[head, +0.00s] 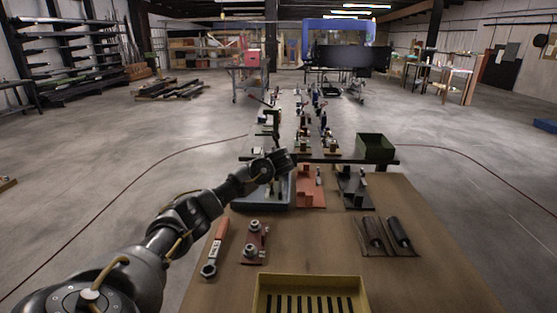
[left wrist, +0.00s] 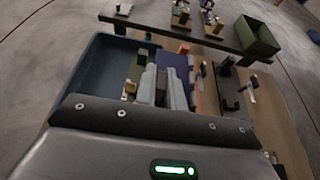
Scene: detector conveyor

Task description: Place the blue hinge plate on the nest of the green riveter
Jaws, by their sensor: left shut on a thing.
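My left gripper (head: 283,160) is low over the blue tray (head: 268,206) at the far left of the table. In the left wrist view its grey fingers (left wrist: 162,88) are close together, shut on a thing. A flat blue piece, which looks like the blue hinge plate (left wrist: 176,61), shows right at the fingertips; its held edge is hidden. A dark green upright device (head: 272,121) beyond the gripper could be the green riveter; its nest cannot be made out. My right gripper is not in view.
A red fixture (head: 309,187) and a black fixture (head: 353,187) stand right of the tray. A green bin (head: 375,147) sits on the dark rail behind. A yellow slotted tray (head: 262,292) and tools lie nearer.

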